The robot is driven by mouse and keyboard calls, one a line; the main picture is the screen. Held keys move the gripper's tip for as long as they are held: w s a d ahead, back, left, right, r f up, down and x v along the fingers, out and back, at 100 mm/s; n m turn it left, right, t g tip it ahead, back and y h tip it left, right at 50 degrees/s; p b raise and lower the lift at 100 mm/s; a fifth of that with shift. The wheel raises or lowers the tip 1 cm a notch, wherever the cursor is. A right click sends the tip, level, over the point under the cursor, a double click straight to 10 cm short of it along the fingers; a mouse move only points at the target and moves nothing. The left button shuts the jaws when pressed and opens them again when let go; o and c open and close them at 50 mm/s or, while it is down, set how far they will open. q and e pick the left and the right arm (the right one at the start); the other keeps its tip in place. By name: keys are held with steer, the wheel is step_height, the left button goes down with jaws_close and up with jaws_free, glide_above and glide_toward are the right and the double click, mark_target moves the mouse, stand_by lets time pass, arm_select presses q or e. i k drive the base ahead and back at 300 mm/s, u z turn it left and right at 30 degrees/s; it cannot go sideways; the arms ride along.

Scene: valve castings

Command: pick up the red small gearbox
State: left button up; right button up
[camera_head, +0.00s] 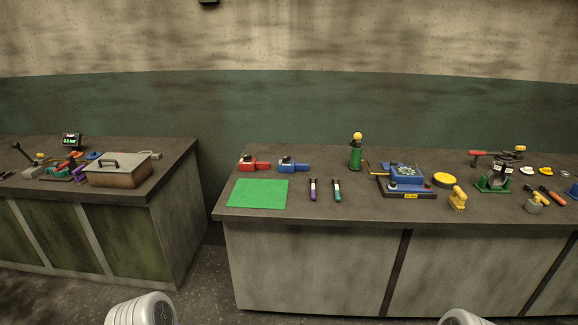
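The red small gearbox (254,165) lies near the back left of the right-hand workbench, just behind a green mat (258,194). It is a small red block with a dark and light part on top and a red piece out to its right. A similar blue one (293,166) stands just right of it, apart from it. Neither gripper shows; only white rounded parts of my arms are at the bottom edge, well short of the bench.
Two pen-like tools (313,190) lie right of the mat. A green bottle (356,155) with a yellow top and a blue machine (405,179) stand farther right.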

mark_target(251, 166)
steer(key=z, duration=0.1)
steer(key=k, duration=1)
steer(key=u, duration=1.7)
steer(key=i, duration=3.4)
steer(key=z, duration=0.9)
